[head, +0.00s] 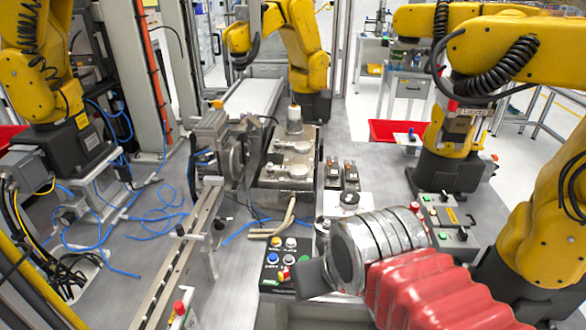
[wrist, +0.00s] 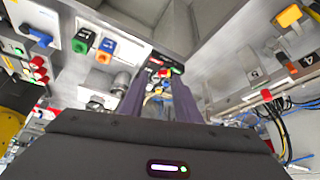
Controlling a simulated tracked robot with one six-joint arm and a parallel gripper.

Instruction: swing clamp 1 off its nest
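A grey metal fixture (head: 268,183) with several rounded metal parts stands mid-table in the head view. I cannot tell which part is clamp 1 or its nest; no readable label marks either one there. A bent tan bar (head: 287,216) lies at the fixture's near end. My gripper (head: 312,280) is a dark block at the end of my red-sleeved arm, nearer than the fixture and apart from it. In the wrist view, its two dark purple fingers (wrist: 160,84) stand apart with nothing held between them. Small coloured parts show beyond the gap.
A button panel (head: 287,262) is just left of my gripper. Another control box (head: 440,215) is at the right. Yellow arms (head: 300,50) surround the table. A rail (head: 185,255) and blue hoses (head: 150,218) lie at left. Numbered plates (wrist: 306,61) show in the wrist view.

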